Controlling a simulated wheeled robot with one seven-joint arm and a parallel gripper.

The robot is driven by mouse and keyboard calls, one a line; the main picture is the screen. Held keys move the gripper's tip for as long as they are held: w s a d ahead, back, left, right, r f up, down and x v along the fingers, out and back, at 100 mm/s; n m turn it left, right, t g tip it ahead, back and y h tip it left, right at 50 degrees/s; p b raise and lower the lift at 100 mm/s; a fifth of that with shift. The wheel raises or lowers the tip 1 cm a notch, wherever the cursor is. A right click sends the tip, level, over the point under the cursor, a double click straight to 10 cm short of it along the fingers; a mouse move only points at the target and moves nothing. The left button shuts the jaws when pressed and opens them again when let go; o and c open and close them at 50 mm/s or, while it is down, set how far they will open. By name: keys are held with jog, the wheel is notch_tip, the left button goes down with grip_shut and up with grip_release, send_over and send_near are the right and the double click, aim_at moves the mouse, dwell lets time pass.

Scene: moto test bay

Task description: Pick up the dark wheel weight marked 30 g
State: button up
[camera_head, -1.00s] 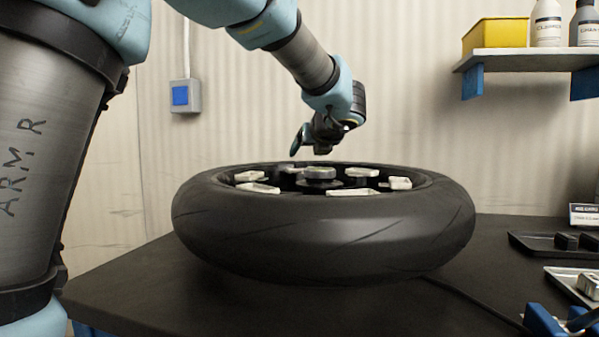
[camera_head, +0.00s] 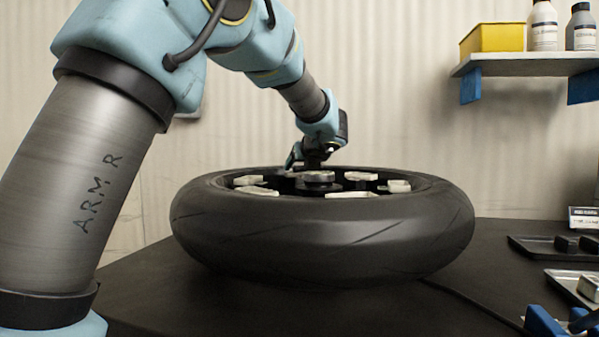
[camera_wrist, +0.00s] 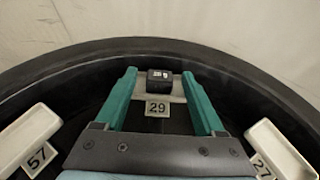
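The marking is too small to read surely. My gripper (camera_wrist: 159,72) is open, with one teal finger on either side of the weight and a visible gap at each side. In the head view my gripper (camera_head: 303,162) is low over the far part of the wheel, partly hidden by the pale pieces there. The weight cannot be made out in that view.
The black tyre (camera_head: 330,235) lies flat on the dark table (camera_head: 180,300), its rim standing around the holders. A black tray (camera_head: 530,250) with dark blocks lies at right, below a shelf (camera_head: 525,62).

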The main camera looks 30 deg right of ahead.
grip_shut()
dwell(0.3)
